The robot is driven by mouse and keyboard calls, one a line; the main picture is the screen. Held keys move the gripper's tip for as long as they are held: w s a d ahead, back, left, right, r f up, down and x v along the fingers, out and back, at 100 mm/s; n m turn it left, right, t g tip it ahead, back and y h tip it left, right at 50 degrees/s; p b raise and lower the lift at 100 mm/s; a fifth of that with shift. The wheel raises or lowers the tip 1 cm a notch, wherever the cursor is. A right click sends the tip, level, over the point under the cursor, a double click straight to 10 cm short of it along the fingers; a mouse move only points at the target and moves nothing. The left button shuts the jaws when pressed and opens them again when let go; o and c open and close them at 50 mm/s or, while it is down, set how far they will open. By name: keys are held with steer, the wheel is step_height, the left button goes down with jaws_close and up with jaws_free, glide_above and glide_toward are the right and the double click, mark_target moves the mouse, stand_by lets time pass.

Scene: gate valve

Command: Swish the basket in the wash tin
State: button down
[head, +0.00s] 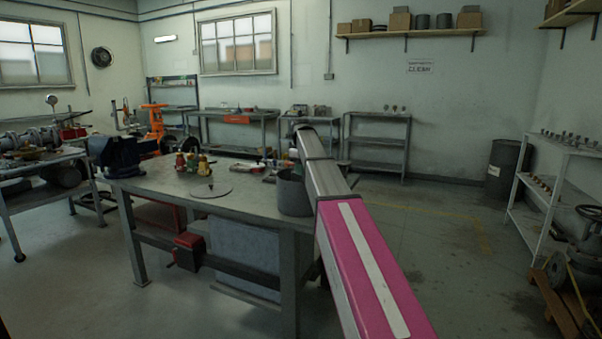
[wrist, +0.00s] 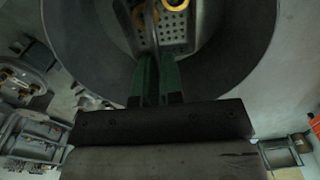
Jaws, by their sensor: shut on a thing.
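The wash tin (head: 293,195) is a dark grey round tin on the right end of the steel workbench, partly hidden behind my arm in the head view. In the wrist view its wide wall (wrist: 75,45) curves around the basket. The basket (wrist: 174,28) shows a perforated grey floor with yellow ring-shaped parts (wrist: 205,14) in it. My gripper (wrist: 156,62) has its green fingers shut on the basket's upright grey handle. The basket is within the tin's outline; how deep it sits I cannot tell. The head view does not clearly show my fingers.
The workbench (head: 240,198) also carries a blue vise (head: 122,152), small coloured bottles (head: 192,163) and a round flat plate (head: 211,191), all left of the tin. A white shelf rack (head: 545,190) stands far right. The floor between is open.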

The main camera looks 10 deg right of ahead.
steer(key=shift+f, duration=0.65)
stand_by(1.6)
steer(key=shift+r, duration=0.8)
stand_by(1.7)
